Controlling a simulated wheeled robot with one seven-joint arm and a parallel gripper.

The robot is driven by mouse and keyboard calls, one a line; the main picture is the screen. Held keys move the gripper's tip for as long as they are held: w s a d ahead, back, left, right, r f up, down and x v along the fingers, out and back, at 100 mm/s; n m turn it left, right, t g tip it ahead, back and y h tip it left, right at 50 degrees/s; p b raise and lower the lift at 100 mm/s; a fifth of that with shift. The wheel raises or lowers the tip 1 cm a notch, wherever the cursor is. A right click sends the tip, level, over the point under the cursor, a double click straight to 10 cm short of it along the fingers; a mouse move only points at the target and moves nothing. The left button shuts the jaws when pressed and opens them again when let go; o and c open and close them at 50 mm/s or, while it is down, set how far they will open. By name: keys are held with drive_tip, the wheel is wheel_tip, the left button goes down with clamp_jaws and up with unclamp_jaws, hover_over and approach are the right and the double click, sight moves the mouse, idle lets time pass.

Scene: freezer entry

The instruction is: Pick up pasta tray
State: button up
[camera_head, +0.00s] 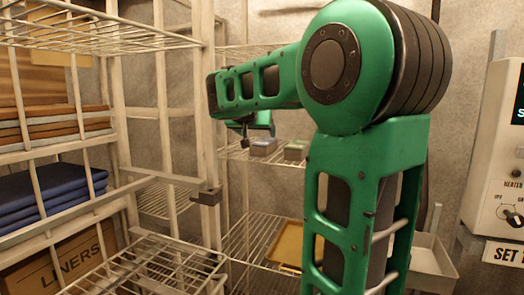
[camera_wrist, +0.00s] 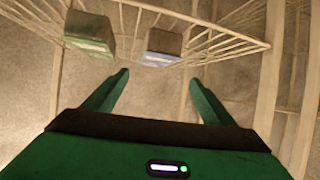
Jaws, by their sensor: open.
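Two small packaged trays sit on a wire shelf (camera_head: 235,152). One has a blue-lilac label (camera_head: 264,146) and the other is green (camera_head: 296,150). I cannot read which is the pasta tray. In the wrist view the green tray (camera_wrist: 90,33) is at upper left and the blue-lilac tray (camera_wrist: 162,46) at upper centre. My gripper (camera_wrist: 158,80) is open and empty, its two green fingers pointing toward the trays, with the blue-lilac tray roughly in line with the gap. The fingers appear apart from both trays. My arm hides part of the shelf in the head view.
A wire rack at left holds folded blue cloths (camera_head: 50,190) and a carton marked LINERS (camera_head: 58,262). A tan tray (camera_head: 288,243) lies on a lower shelf. A white bin (camera_head: 430,262) and a control panel (camera_head: 500,150) are at right. Rack posts stand close to my forearm.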

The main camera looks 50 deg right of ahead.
sight(264, 141)
drive_tip(key=x, duration=0.6)
drive_tip(key=s+x, duration=0.1)
drive_tip(key=x, duration=0.3)
drive_tip(key=shift+d+f, duration=0.1)
drive_tip(key=shift+d, duration=0.15)
drive_tip(key=c, duration=1.5)
